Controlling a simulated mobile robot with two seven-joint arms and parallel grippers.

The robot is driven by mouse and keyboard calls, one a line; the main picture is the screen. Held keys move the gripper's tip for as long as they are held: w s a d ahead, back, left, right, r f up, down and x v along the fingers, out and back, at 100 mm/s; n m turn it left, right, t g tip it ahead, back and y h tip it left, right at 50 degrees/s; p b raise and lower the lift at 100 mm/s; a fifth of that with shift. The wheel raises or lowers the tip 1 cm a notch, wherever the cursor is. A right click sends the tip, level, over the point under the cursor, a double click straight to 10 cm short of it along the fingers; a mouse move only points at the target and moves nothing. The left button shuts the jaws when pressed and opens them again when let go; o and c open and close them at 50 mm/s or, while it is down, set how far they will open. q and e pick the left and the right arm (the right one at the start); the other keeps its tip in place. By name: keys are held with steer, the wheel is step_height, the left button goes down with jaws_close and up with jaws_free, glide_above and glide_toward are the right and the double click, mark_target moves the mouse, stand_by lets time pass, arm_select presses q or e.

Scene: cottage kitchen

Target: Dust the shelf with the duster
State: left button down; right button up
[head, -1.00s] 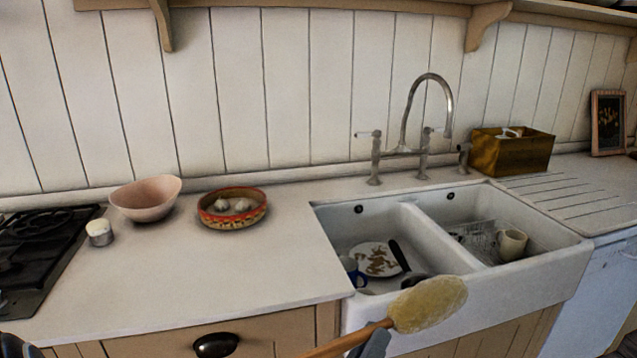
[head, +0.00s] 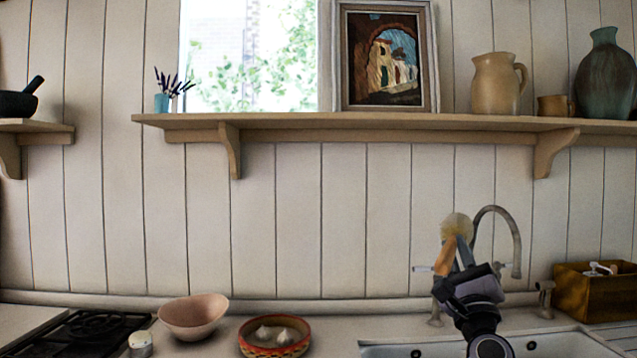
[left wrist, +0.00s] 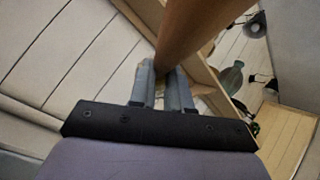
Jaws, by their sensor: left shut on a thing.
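A wooden shelf (head: 300,121) on brackets runs along the white plank wall in the head view. My left gripper (head: 460,262) is shut on the duster, below the shelf and in front of the tap. The duster's fluffy yellowish head (head: 457,226) points up, and its orange-brown wooden handle (head: 446,259) is at the fingers. In the left wrist view, the handle (left wrist: 195,35) crosses in front of the grey fingers (left wrist: 163,88), hiding part of the view behind. The duster head shows apart from the shelf in the picture. My right gripper is out of view.
On the shelf stand a small blue pot (head: 162,103), a framed painting (head: 388,60), a tan jug (head: 497,84), a small brown cup (head: 553,105) and a dark vase (head: 606,75). Below are a pink bowl (head: 194,316), a red-rimmed dish (head: 274,351) and the tap (head: 515,235).

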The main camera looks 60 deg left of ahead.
arm_select(q)
steer(key=s+a+r+n+g+y, duration=0.1)
steer(key=s+a+r+g, duration=0.2)
steer(key=r, duration=0.9)
steer(key=s+a+r+n+g+y, duration=0.1)
steer(key=s+a+r+g, duration=0.2)
steer(key=s+a+r, duration=0.4)
steer(key=s+a+r+n+g+y, duration=0.1)
steer(key=s+a+r, duration=0.4)
steer(key=a+r, duration=0.7)
step_height(320, 180, up, 6)
steer(key=shift+a+n+g, duration=0.35)
steer(key=shift+n+g, duration=0.25)
steer(key=shift+g, duration=0.6)
